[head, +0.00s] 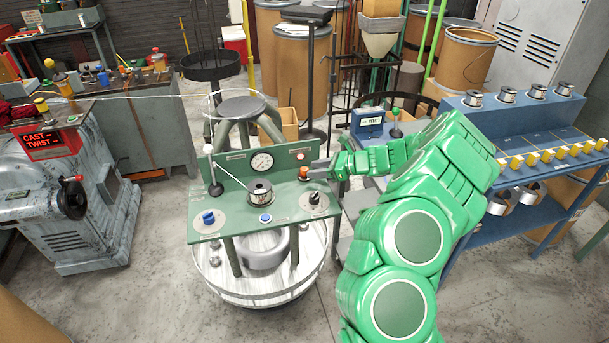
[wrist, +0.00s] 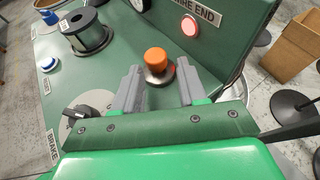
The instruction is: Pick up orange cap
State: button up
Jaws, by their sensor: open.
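The orange cap (wrist: 156,58) sits on a round metal base on the green panel (wrist: 115,85), just ahead of and between my fingertips in the wrist view. In the head view the orange cap (head: 304,172) is near the panel's right rear corner, beside my gripper. My gripper (wrist: 160,85) is open and empty, with grey fingers pointing at the cap. In the head view my gripper (head: 318,170) reaches in from the right, low over the panel. I cannot tell whether a finger touches the base.
A wire spool (wrist: 87,32) and a black knob (wrist: 80,115) stand left of my gripper in the wrist view. The upright back panel (wrist: 235,35) with a lit red button (wrist: 189,26) rises close behind and right of the cap. Blue caps (head: 265,218) sit on the panel.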

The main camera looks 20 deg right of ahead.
aim_at(307, 169)
jog(key=x, duration=0.5)
jog(key=shift+s+a+r, duration=0.1)
jog(key=shift+a+r, duration=0.2)
jog(key=shift+r, duration=0.1)
jog(key=shift+w+a+f, duration=0.25)
jog(key=shift+w+a, duration=0.05)
jog(key=shift+a, duration=0.1)
grip_shut()
